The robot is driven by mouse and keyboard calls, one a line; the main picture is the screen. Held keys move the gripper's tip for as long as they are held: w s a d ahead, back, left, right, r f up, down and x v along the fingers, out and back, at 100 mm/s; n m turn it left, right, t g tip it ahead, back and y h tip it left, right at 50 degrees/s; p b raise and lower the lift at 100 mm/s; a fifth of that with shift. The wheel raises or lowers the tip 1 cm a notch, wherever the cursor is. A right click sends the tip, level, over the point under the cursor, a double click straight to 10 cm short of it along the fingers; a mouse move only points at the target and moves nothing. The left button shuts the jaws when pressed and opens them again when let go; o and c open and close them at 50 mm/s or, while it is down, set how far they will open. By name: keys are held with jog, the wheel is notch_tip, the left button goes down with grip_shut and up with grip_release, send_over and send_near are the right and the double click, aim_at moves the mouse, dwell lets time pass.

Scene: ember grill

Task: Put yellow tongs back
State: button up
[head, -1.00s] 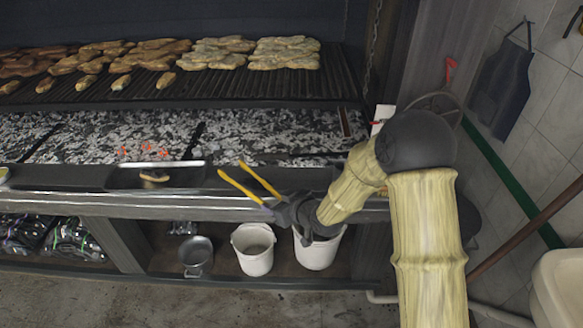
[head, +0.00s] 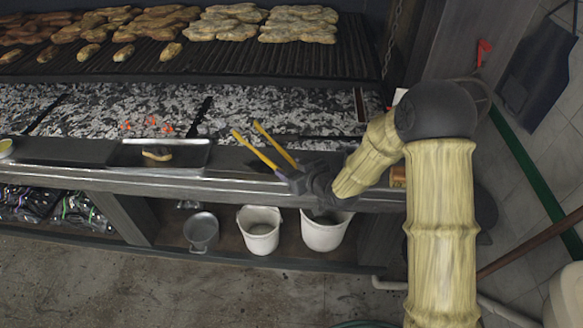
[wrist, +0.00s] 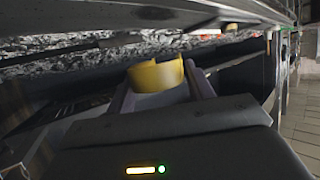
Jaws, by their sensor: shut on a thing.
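In the wrist view, a yellow curved part of the tongs (wrist: 156,75) sits between the fingers of my gripper (wrist: 158,98). The gripper is shut on the tongs. It is over or just at the ledge (head: 225,189); whether the tongs touch it I cannot tell.
A metal tray (head: 190,154) with a piece of food lies on the ledge to the left. The coal bed (head: 250,110) and the grate (head: 250,62) with food are behind. Two white buckets (head: 259,232) and a metal pot (head: 201,231) stand on the shelf below.

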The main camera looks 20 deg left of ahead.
jog(key=shift+f+b, duration=3.1)
jog(key=shift+f, duration=1.6)
jog(key=shift+c, duration=0.3)
jog(key=o, duration=0.8)
jog(key=shift+c, duration=0.2)
jog(key=shift+d, duration=0.1)
jog(key=b+v, duration=0.5)
jog(key=v, duration=1.2)
jog(key=shift+s, duration=0.15)
